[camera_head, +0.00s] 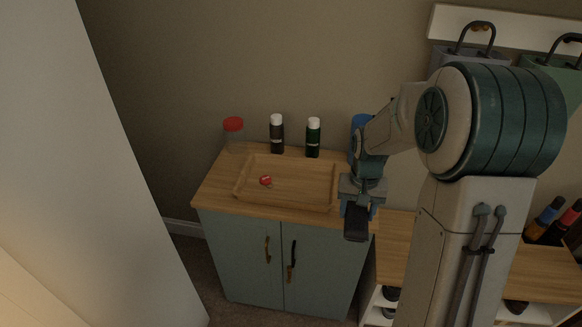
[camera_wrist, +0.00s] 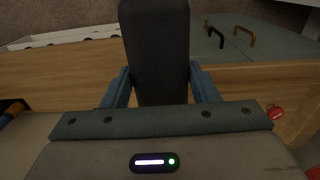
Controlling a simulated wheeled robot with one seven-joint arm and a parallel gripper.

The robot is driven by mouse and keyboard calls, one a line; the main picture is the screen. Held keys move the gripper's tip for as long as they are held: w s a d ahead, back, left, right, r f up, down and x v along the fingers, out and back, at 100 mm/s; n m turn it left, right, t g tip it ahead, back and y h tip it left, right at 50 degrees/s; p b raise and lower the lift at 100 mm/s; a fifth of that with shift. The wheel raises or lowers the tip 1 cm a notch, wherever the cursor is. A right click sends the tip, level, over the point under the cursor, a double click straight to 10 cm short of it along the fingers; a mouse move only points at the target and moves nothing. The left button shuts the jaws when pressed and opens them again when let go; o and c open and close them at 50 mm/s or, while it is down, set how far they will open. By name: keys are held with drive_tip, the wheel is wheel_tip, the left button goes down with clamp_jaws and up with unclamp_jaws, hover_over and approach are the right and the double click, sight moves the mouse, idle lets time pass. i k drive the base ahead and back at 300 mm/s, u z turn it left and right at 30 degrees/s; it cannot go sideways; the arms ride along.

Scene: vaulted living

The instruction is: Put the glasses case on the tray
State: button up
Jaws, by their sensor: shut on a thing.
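The glasses case (camera_head: 356,223) is a dark, long box. My gripper (camera_head: 358,205) is shut on it and holds it in front of the cabinet's right front corner, to the right of the tray. In the wrist view the case (camera_wrist: 155,45) stands between the two blue fingers (camera_wrist: 160,88). The wooden tray (camera_head: 285,206) lies on the cabinet top, with a small red and white item (camera_head: 265,181) in it. That red item also shows at the right of the wrist view (camera_wrist: 276,113).
Behind the tray stand a red-lidded jar (camera_head: 233,128), two dark bottles with white caps (camera_head: 277,135) (camera_head: 313,138) and a blue container (camera_head: 358,124) partly behind my arm. A lower wooden bench (camera_head: 397,243) adjoins the cabinet (camera_head: 240,250) on the right. Most of the tray is bare.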

sight(306, 187)
drive_tip(key=i, duration=0.85)
